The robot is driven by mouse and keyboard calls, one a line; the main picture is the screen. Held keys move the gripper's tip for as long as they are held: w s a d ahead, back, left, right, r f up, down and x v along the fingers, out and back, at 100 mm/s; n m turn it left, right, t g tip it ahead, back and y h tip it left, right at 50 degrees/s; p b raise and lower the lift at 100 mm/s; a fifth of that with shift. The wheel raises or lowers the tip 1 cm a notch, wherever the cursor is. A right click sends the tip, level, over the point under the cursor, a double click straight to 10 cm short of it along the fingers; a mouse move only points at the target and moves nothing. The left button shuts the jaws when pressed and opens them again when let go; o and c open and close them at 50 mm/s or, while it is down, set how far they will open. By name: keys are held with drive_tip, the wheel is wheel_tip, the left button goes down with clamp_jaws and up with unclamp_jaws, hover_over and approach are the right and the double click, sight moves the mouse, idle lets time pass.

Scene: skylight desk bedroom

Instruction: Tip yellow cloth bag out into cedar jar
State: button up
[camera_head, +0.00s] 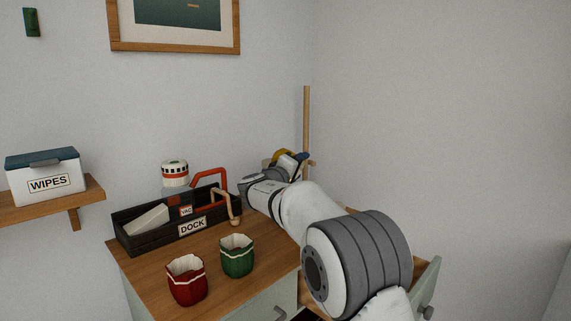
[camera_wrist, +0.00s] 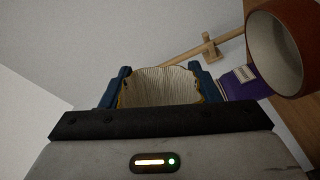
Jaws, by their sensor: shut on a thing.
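My gripper (camera_wrist: 161,86) is shut on the yellow cloth bag (camera_wrist: 160,100), its blue fingers on either side. In the wrist view the bag's open mouth shows a pale, striped lining with a thin yellow edge; I cannot make out any contents. In the head view a bit of the yellow bag (camera_head: 281,156) shows past my arm, beside the blue fingertips. A reddish-brown round jar (camera_wrist: 304,32), which looks like the cedar jar, is at the upper right of the wrist view with its mouth open. It is apart from the bag. In the head view my arm seems to hide the jar.
A red bag (camera_head: 187,282) and a green bag (camera_head: 237,256) stand on the wooden desktop (camera_head: 215,290). Behind them is a black DOCK tray (camera_head: 150,237). A wooden post (camera_head: 307,125) rises behind my gripper. A purple labelled box (camera_wrist: 238,83) stands near the jar. A drawer (camera_head: 425,285) is open.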

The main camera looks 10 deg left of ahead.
idle(0.3)
